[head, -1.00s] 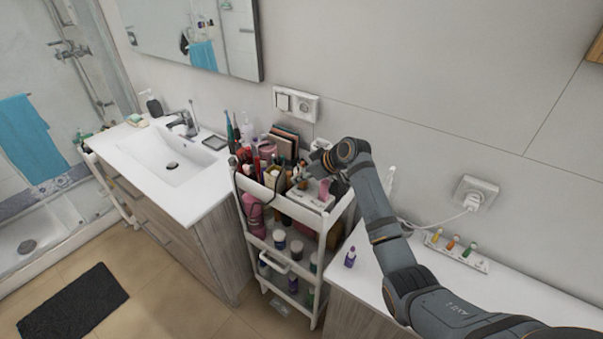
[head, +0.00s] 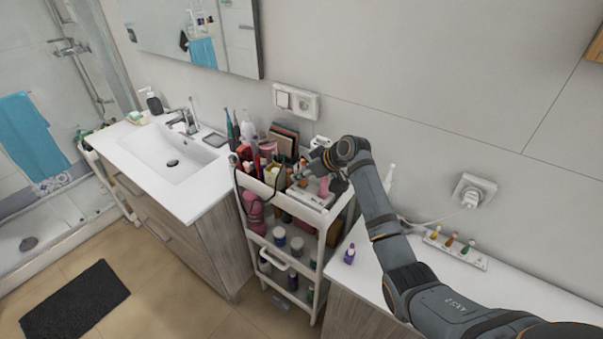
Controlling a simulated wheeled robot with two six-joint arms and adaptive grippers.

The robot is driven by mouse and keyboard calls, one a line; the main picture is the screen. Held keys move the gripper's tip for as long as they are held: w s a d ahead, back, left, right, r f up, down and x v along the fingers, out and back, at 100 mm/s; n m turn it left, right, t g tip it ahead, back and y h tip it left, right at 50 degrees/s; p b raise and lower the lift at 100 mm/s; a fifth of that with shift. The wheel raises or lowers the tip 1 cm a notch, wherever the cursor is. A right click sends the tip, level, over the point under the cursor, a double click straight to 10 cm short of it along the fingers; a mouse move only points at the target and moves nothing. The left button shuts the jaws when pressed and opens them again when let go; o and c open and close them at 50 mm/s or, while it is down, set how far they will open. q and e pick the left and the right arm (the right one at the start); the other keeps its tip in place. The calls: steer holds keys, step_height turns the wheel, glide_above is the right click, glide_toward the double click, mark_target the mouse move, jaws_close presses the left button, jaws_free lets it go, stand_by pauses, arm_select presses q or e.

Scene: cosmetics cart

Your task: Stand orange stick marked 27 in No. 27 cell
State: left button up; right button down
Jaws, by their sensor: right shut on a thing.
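My right gripper (head: 313,170) reaches down over the top tray of the white cart (head: 337,212). It is shut on a small slim thing, mostly hidden by the fingers; its colour and any number cannot be read. A pale block-like holder (head: 312,194) sits just below the gripper on the top tray, with a pink item (head: 323,186) standing by it. Cell numbers are too small to read. A white rack (head: 476,260) on the right counter holds small yellow, orange-brown and green sticks. My left gripper is not in view.
The top tray's left part is crowded with bottles, brushes and a dark cable (head: 262,205). A small purple bottle (head: 349,254) stands on the right counter (head: 385,290). A white cord runs to the wall socket (head: 474,191). The sink counter (head: 195,205) is left of the cart.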

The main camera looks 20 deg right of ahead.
steer(key=shift+p, duration=0.5)
stand_by(0.7)
steer(key=shift+f+b, duration=0.6)
steer(key=shift+f, duration=0.5)
steer(key=shift+s+r, duration=0.1)
steer(key=shift+r+p, duration=0.6)
steer(key=shift+p, duration=0.1)
steer(key=shift+p, duration=0.6)
stand_by(1.0)
steer(key=shift+f+b, duration=0.45)
steer(key=shift+f, duration=0.2)
steer(key=c, duration=1.1)
jaws_free()
steer(key=shift+o, duration=0.2)
